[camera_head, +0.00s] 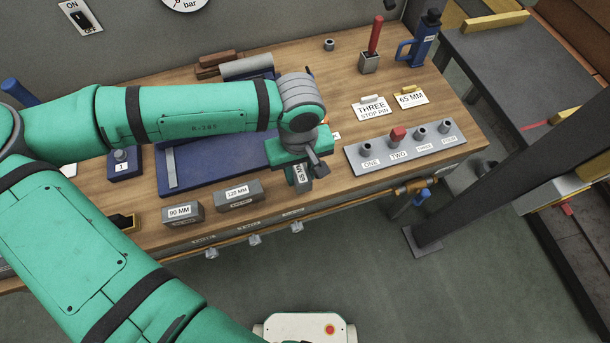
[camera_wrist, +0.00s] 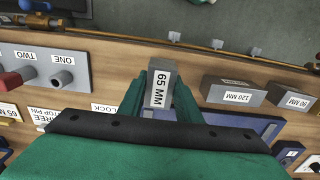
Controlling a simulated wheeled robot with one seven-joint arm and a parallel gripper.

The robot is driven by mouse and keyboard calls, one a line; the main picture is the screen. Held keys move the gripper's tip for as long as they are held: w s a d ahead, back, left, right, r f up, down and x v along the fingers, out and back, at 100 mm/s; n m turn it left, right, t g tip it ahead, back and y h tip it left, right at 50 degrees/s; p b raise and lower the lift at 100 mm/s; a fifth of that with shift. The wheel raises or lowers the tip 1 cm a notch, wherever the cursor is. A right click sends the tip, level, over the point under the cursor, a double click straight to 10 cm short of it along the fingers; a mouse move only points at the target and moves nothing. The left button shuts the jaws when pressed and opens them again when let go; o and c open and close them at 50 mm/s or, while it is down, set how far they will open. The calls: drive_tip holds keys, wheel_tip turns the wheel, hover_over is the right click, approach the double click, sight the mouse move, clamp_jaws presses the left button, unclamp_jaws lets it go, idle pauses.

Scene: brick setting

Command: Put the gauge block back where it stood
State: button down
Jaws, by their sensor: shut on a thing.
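My gripper (camera_head: 303,173) is shut on the grey gauge block (camera_head: 302,181), whose white label reads 65 MM. In the wrist view the block (camera_wrist: 158,92) sits upright in the picture between the two green fingers of my gripper (camera_wrist: 160,97). In the head view it is near the bench's front edge, right of the 120 MM block (camera_head: 239,196) and the 90 MM block (camera_head: 182,213). Those two also show in the wrist view, 120 MM (camera_wrist: 236,95) nearer. I cannot tell whether the held block touches the bench.
The grey strip (camera_head: 433,152) with numbered posts and a red cap (camera_head: 397,134) on TWO lies to the right. Cards reading THREE STOP PIN (camera_head: 371,110) and 65 MM (camera_head: 411,99) stand behind it. A blue plate (camera_head: 210,170) lies left of my gripper, partly under my arm.

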sight(305, 168)
drive_tip(key=shift+w+d+f, duration=0.3)
drive_tip(key=shift+w+f, duration=0.05)
drive_tip(key=shift+f, duration=0.15)
drive_tip(key=shift+w+d+f, duration=0.3)
drive_tip(key=shift+f, duration=1.6)
drive_tip(key=shift+f, duration=0.15)
drive_tip(key=c, duration=1.3)
unclamp_jaws()
drive_tip(key=shift+a, duration=0.1)
wheel_tip(305, 168, up, 12)
drive_tip(key=shift+r, duration=0.15)
drive_tip(key=shift+s, duration=0.1)
